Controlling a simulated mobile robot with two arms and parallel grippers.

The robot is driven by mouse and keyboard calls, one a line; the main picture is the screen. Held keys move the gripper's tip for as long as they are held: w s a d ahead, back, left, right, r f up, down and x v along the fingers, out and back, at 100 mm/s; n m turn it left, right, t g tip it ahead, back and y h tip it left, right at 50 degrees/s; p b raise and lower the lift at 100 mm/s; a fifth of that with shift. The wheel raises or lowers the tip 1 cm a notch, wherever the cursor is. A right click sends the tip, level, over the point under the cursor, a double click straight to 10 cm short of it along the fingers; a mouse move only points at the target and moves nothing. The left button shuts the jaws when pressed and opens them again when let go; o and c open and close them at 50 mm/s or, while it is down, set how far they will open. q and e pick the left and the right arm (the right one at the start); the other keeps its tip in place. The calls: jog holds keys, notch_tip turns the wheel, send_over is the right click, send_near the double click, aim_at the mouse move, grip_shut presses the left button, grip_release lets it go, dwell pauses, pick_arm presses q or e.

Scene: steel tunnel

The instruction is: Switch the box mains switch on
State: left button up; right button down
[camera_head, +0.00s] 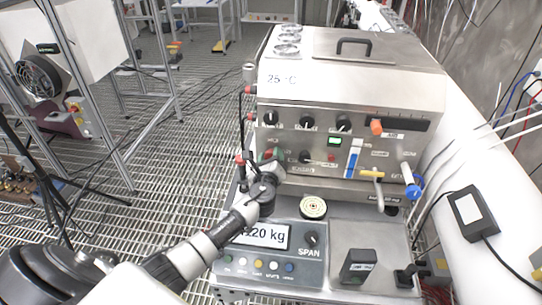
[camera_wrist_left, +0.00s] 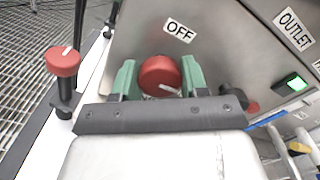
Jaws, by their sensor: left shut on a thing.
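The steel box (camera_head: 345,80) stands at the middle right of the head view. In the left wrist view the mains switch is a red round knob (camera_wrist_left: 160,75) on the box's front panel, with a white line on its face. An "OFF" label (camera_wrist_left: 179,30) is above it. My left gripper (camera_wrist_left: 160,82) has its two green fingers on either side of this knob and is shut on it. In the head view my left gripper (camera_head: 268,172) is at the lower left of the panel and hides most of the knob. My right gripper is not in view.
Another red knob (camera_wrist_left: 63,62) stands on a black post left of my gripper. A lit green button (camera_wrist_left: 293,84) is to the right. Below the panel is a scale display (camera_head: 262,236) with a round plate (camera_head: 313,207). Grating floor (camera_head: 190,110) lies open to the left.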

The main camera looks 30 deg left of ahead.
pick_arm(q)
jog(key=shift+f, duration=0.15)
dwell(0.3)
jog(key=o, duration=0.7)
jog(key=shift+c, duration=0.2)
jog(key=shift+o, duration=1.3)
jog(key=b+v, duration=0.1)
jog(key=v, duration=1)
